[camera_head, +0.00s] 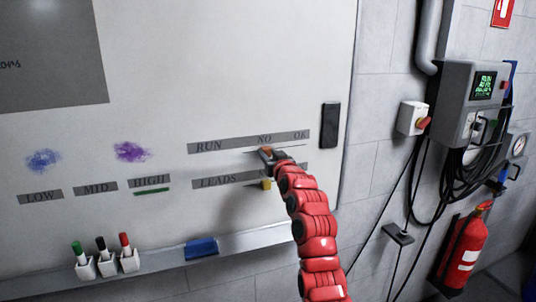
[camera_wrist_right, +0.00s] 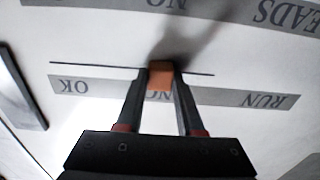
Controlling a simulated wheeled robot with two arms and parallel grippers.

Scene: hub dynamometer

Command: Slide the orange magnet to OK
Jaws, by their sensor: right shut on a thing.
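The orange magnet (camera_head: 265,150) is on the whiteboard at the NO label (camera_head: 265,138), on the strip marked RUN, NO, OK. My right gripper (camera_head: 268,154) is shut on it. The right wrist view shows the orange magnet (camera_wrist_right: 160,78) between both fingers of my right gripper (camera_wrist_right: 161,75), partly covering the NO lettering. The OK label (camera_head: 300,135) is at the strip's right end; the OK label (camera_wrist_right: 75,87) is at left in the upside-down wrist view. A thin dark line (camera_wrist_right: 100,66) runs beside the strip. My left gripper is out of view.
A yellow magnet (camera_head: 266,185) sits on the LEADS strip (camera_head: 215,183) below. A black block (camera_head: 330,125) is on the board right of OK. Markers in holders (camera_head: 108,265) and a blue eraser (camera_head: 201,248) are along the bottom ledge. The board between NO and OK looks clear.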

